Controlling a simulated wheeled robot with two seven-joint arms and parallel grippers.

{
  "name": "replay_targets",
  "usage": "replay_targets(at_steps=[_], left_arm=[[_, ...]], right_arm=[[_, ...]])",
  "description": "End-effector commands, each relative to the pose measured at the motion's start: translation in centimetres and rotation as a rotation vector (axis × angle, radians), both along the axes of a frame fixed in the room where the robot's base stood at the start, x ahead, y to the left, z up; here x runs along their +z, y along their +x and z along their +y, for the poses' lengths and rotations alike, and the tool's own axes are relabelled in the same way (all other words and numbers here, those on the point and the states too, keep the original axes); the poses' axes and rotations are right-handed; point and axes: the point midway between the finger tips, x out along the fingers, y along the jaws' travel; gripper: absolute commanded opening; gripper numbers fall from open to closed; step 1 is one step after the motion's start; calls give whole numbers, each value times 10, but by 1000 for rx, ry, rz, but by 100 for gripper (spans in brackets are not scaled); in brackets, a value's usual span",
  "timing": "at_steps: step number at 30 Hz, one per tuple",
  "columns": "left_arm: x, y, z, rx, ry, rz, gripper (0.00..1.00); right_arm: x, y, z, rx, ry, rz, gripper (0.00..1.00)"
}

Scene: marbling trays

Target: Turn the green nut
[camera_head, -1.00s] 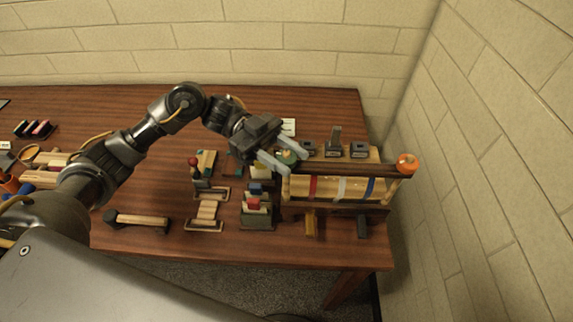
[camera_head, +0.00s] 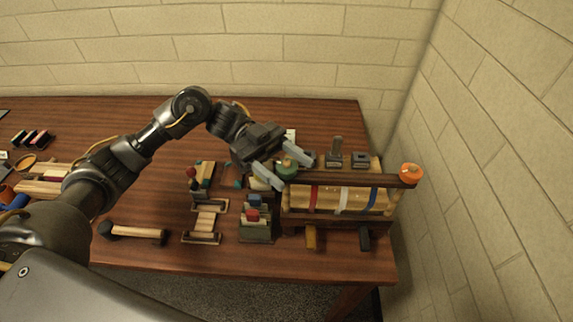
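The green nut (camera_head: 288,168) sits at the left end of the dark top bar (camera_head: 345,179) of a wooden frame. My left gripper (camera_head: 296,174) is at this nut, with one pale finger on its near left side and the other on its far right side. The fingers look spread, with the nut between them; I cannot tell whether either touches it. An orange nut (camera_head: 411,173) sits at the bar's right end. My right gripper is not in view.
Red, white and blue bands (camera_head: 343,200) cross the frame below the bar. Grey blocks (camera_head: 336,153) stand behind it. A small rack (camera_head: 257,229) and a mallet-like tool (camera_head: 133,232) lie to the left. The wall (camera_head: 480,190) is close on the right.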

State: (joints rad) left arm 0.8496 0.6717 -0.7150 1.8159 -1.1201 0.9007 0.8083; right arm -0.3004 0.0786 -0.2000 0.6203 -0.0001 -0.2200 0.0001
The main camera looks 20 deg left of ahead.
Motion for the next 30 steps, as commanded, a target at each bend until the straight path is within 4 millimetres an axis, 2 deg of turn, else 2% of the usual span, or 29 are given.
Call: replay_targets(at_steps=[8,21,30], left_arm=[[-3,5,8,3,2,-1,58],[-5,44,80,2,3,-1,58],[0,51,96,0,0,0,58]], right_arm=[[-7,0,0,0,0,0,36],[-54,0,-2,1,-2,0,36],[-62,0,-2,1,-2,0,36]])
